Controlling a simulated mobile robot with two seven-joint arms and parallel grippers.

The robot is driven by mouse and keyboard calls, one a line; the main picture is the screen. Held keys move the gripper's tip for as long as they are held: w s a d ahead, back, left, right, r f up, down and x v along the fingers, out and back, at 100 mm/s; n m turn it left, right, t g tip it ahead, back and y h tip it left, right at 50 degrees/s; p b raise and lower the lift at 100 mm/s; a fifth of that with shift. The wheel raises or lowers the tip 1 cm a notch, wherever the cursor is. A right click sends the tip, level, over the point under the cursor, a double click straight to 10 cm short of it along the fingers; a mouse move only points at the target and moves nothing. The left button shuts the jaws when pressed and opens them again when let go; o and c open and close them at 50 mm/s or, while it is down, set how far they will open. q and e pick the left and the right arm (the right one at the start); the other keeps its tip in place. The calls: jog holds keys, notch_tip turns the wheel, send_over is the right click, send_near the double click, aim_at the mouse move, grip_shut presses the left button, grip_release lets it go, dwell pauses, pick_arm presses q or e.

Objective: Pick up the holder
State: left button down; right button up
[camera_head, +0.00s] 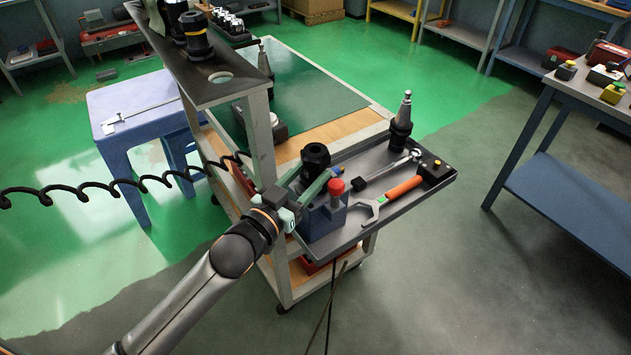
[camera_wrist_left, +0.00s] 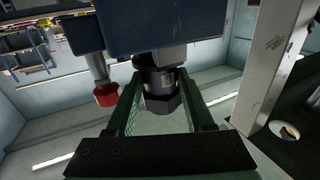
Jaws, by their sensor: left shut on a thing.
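The holder (camera_head: 315,155) is a dark, upright tool holder with a black nut on top, at the blue fixture block (camera_head: 322,217) on the cart tray. In the left wrist view, which looks upside down, the holder (camera_wrist_left: 161,92) sits between the green fingers, with the block (camera_wrist_left: 150,25) beyond it. My left gripper (camera_head: 314,174) is shut on the holder; its fingers also show in the wrist view (camera_wrist_left: 160,78). Whether the holder's lower end is still seated in the block is hidden. My right gripper is not in view.
A red-capped post (camera_head: 335,187) stands close beside the fingers. The grey tray (camera_head: 345,228) also holds an orange-handled wrench (camera_head: 392,198), a ratchet-like tool (camera_head: 388,172) and another tapered holder (camera_head: 402,122). A shelf post (camera_head: 261,140) rises just left of the gripper.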

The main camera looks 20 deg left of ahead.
pick_arm(q)
jog(key=shift+r, duration=0.4)
notch_tip(320, 180, up, 18)
jog(key=p, duration=0.2)
jog(key=shift+p, duration=0.35)
jog(key=shift+f, duration=0.1)
jog(key=shift+p, duration=0.3)
jog(key=shift+f, duration=0.1)
dwell(0.6)
